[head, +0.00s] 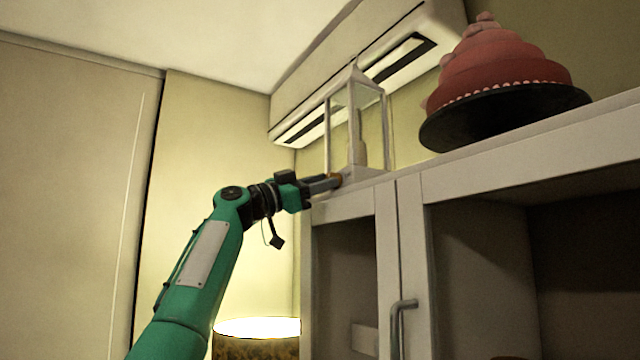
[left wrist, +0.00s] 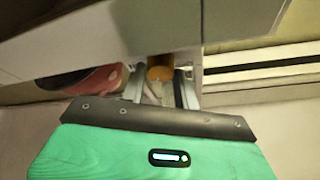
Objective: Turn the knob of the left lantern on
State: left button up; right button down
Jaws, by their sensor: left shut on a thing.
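The lantern (head: 384,130) is a white frame with clear panes and a pale candle-like piece inside. It stands on top of the white cabinet, near its left end. Its knob (head: 338,178) is a small orange-brown piece low on the lantern's side. In the left wrist view the knob (left wrist: 160,72) shows between the two finger tips. My left gripper (head: 332,183) reaches up from the left and is shut on the knob; it also shows in the left wrist view (left wrist: 160,88). The knob's setting cannot be told. My right gripper is not in view.
A red tiered cake on a dark turntable (head: 470,128) stands on the cabinet (head: 480,160) to the right. A white air conditioner (head: 330,75) hangs on the wall behind the lantern. A lit lamp (head: 258,328) stands below my left arm. The room left of the arm is free.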

pick_arm(q)
jog(key=o, duration=1)
jog(key=shift+c, duration=0.2)
jog(key=b+v, duration=0.8)
jog(key=v, duration=0.6)
jog(key=shift+b, duration=0.4)
jog(key=shift+w+d, duration=0.1)
